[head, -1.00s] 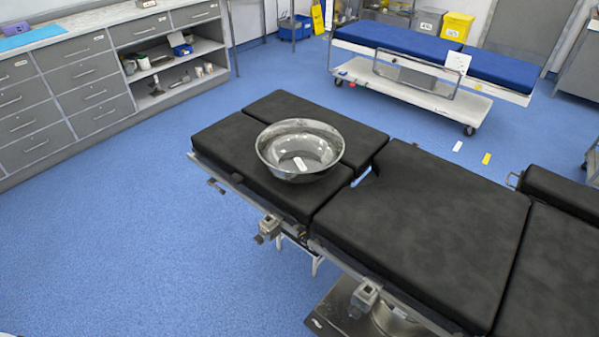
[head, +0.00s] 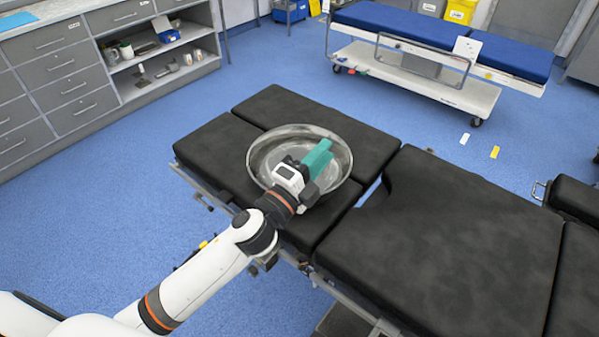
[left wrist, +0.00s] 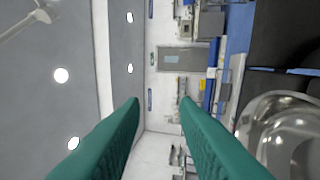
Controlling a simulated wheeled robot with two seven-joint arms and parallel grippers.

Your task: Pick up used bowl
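The used bowl is a shiny round metal bowl (head: 258,160) on the black padded operating table (head: 440,230), at its left end section. It also shows in the left wrist view (left wrist: 255,120) at the lower right, cut off by the edge. My left gripper (head: 320,155), with teal fingers, overlaps the bowl in the head view and hides part of its inside. In the left wrist view its fingers (left wrist: 160,105) are apart with nothing between them, and the bowl lies to the right of them, outside the gap. My right gripper is not in view.
Grey drawers and shelves (head: 70,75) stand at the upper left. A trolley bed with a blue mattress (head: 430,30) stands at the back. The middle section of the operating table is bare. Blue floor around the table is mostly open.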

